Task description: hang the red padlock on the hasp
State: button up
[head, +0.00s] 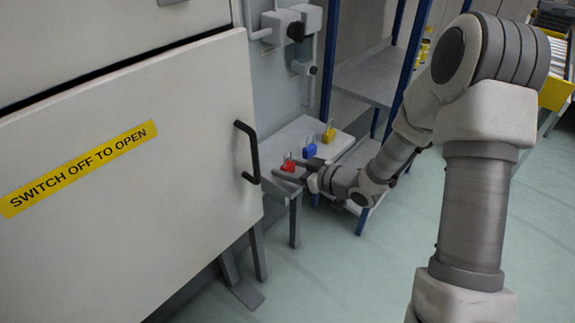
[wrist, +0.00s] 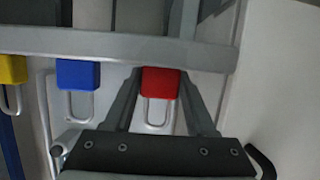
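The red padlock (head: 288,167) is at the near end of a small grey shelf in the head view. My gripper (head: 294,174) is at it. In the wrist view the red padlock (wrist: 160,82) lies between the two fingers (wrist: 160,95), which sit flush against both sides of its body with no gap showing, so they look shut on it. Its shackle points toward the gripper's palm. No lift off the shelf shows. The hasp is not clearly made out; a grey switch fitting (head: 292,24) with a dark knob is on the wall panel above.
The blue padlock (head: 310,150) and yellow padlock (head: 328,134) stand farther along the shelf (head: 300,130). A cabinet door (head: 130,180) with a black handle (head: 247,150) is close left of the gripper. A blue-framed rack (head: 375,75) is behind. Open floor lies at right.

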aim_at(288, 153)
jog(key=c, duration=0.8)
jog(key=shift+d+r+p, duration=0.1)
jog(key=shift+r+p, duration=2)
jog(key=shift+r, duration=0.45)
jog(key=shift+s+d+p, duration=0.2)
jog(key=shift+s+d, duration=0.85)
jog(key=shift+d, duration=0.25)
jog(key=shift+s+d+p, duration=0.2)
jog(key=shift+s+d, duration=0.8)
jog(key=shift+d, duration=0.35)
jog(key=shift+s+d+p, duration=0.2)
jog(key=shift+s+d, duration=0.85)
jog(key=shift+d, duration=0.25)
